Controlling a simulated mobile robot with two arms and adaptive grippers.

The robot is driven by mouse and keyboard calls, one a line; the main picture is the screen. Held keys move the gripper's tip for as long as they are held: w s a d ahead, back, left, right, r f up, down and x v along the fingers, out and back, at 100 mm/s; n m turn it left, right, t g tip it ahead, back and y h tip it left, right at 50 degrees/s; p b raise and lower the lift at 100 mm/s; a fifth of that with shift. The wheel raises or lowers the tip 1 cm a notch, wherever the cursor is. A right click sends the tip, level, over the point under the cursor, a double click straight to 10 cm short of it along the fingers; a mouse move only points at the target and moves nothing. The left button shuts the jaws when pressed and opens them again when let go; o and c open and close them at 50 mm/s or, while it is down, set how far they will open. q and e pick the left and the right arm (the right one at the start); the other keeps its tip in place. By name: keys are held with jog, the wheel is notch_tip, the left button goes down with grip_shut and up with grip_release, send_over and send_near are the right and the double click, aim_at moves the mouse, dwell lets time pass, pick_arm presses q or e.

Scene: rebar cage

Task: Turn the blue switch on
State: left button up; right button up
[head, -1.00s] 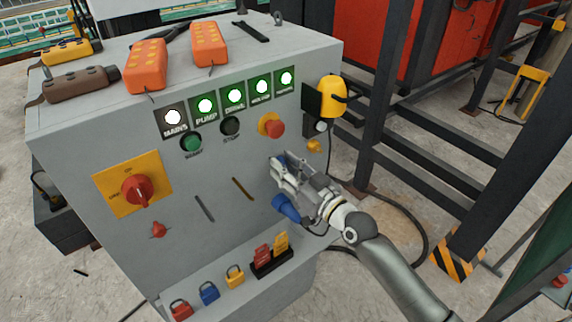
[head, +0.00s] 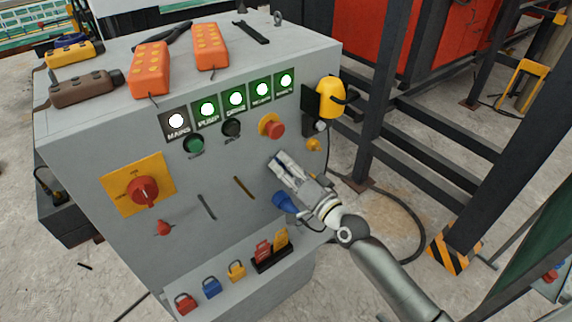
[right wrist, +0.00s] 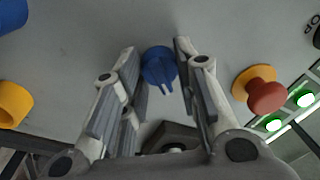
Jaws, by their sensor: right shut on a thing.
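The blue switch (right wrist: 159,66) is a small round knob with a grip bar, on the grey face of the control cabinet (head: 110,165). In the right wrist view it sits between my finger pads, its bar pointing down toward the palm. My right gripper (right wrist: 161,75) is shut on it. In the head view my right gripper (head: 284,166) is against the cabinet front, below the red mushroom button, and mostly hides the switch. My left gripper is not in view.
A red button on a yellow base (head: 272,127) is just above my gripper; a blue socket (head: 284,201) is just below. Lit indicator lamps (head: 235,98) line the top. A yellow device (head: 330,98) hangs at the right edge, near dark steel posts (head: 375,100).

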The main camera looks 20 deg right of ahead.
jog(key=shift+m, duration=0.6)
jog(key=o, duration=1)
jog(key=v, duration=1.2)
